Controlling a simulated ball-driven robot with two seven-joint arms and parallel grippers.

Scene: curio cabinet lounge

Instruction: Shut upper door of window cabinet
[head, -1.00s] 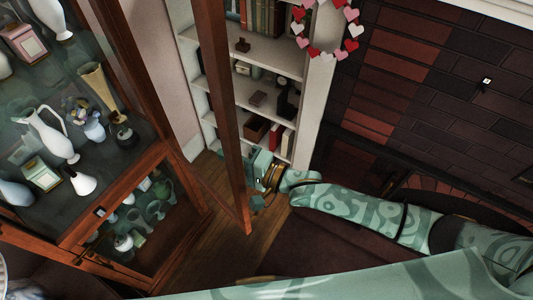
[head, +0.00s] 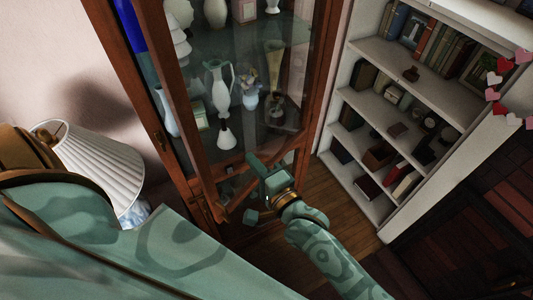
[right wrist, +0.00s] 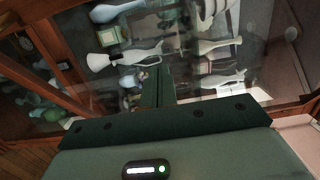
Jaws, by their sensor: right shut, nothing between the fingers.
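The window cabinet (head: 318,95) is a tall brown wooden case with glass, full of vases and ornaments. Its upper door (head: 172,75) is a wood-framed glass panel. The door's free stile stands near the cabinet's left post with a gap between, so it looks ajar. My right gripper (head: 257,202) is shut and empty, in front of the door's lower part; I cannot tell if it touches. In the right wrist view its dark fingers (right wrist: 153,88) point at the glass, with vases behind. My left gripper is not in view.
A pleated white lamp (head: 100,160) stands left of the cabinet. A white bookshelf (head: 345,90) with books and small items stands to the right. Wooden floor (head: 322,190) is clear between them. A dark brick fireplace wall (head: 470,200) lies at the far right.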

